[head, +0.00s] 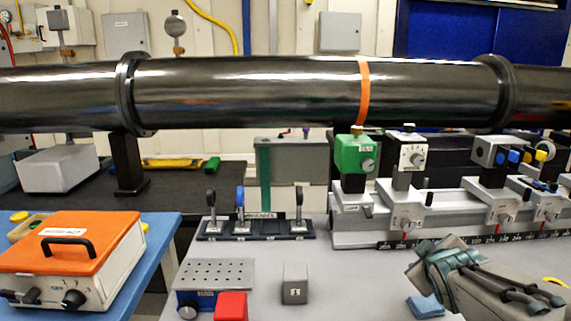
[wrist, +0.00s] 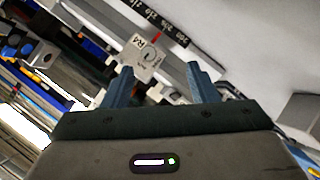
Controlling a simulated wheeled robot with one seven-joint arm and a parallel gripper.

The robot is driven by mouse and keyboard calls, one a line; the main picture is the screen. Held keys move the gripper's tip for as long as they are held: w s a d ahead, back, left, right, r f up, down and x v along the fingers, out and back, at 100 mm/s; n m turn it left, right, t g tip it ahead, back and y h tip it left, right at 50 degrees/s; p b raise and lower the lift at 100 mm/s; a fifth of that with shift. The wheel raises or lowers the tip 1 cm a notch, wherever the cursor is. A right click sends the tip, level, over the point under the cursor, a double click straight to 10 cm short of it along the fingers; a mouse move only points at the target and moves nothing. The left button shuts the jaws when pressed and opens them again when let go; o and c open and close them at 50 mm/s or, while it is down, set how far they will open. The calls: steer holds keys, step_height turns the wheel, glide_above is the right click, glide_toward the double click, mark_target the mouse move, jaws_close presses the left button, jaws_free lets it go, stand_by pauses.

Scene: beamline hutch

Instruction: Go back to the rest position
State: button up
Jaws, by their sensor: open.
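My gripper (head: 433,256) is at the lower right of the head view, above the grey bench (head: 335,285) and in front of the optical rail (head: 365,234). In the wrist view my gripper (wrist: 160,85) shows its two blue-grey fingers spread apart with nothing between them. Beyond the fingertips in the wrist view is a pale carrier block marked R4 (wrist: 142,58) on the rail; the fingers appear apart from it.
A large dark pipe (head: 250,90) crosses above the bench. The rail carries a green unit (head: 356,154) and a white dial unit (head: 409,154). An orange-topped box (head: 65,240) stands left.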

steer(key=s+a+r+m+g+y+p, duration=0.1)
steer(key=s+a+r+m+g+p, duration=0.1)
steer(key=s+a, duration=0.5)
steer(key=s+a+r+m+g+y+p, duration=0.2)
steer(key=s+a+m+g+p, duration=0.2)
steer(key=s+p, duration=0.5)
steer(key=a+g, duration=0.2)
steer(key=a, duration=0.1)
steer(key=shift+r+g+y+p, duration=0.2)
steer(key=shift+g+y+p, duration=0.1)
